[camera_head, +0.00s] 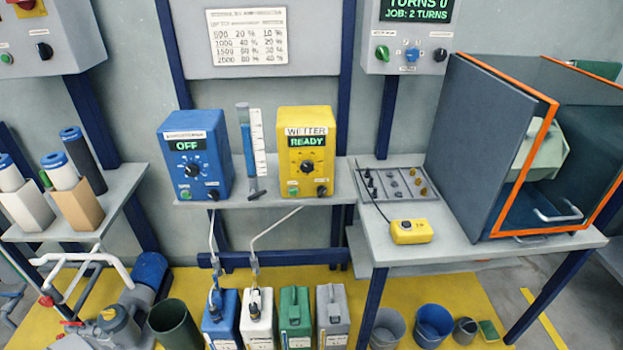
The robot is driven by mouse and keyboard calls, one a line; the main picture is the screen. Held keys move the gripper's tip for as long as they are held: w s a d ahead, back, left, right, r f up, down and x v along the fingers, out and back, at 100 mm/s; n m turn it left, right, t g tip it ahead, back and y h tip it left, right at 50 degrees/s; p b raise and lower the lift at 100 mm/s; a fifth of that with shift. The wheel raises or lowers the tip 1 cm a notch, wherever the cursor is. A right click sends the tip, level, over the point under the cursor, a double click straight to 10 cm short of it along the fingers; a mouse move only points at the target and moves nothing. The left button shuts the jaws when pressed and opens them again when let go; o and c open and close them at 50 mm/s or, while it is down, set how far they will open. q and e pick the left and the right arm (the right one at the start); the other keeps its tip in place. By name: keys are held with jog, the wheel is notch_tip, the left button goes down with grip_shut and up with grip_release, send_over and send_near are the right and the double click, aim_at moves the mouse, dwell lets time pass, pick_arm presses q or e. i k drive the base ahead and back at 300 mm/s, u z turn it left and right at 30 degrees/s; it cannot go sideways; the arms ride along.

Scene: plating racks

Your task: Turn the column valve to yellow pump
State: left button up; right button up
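The yellow pump (288,118) stands on the middle shelf, labelled WETTER, and its display reads READY. The blue pump (171,147) stands to its left with OFF on its display. Between them is an upright clear column (246,135) with blue in it and a white scale (258,142) beside it. A small dark part (257,194) at the column's foot looks like the column valve. Which way it points is too small to tell. Neither of my grippers is in view.
A workbench (400,215) on the right holds a tray of small parts (395,183), a yellow pendant (411,231) and a grey cabinet with an orange-edged opening (482,150). Several jugs, including a green one (294,315), stand on the floor below. The shelf front by the column looks clear.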

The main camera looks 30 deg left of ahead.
aim_at(254, 196)
jog(key=u, duration=0.2)
jog(key=i, duration=0.8)
jog(key=u, duration=0.6)
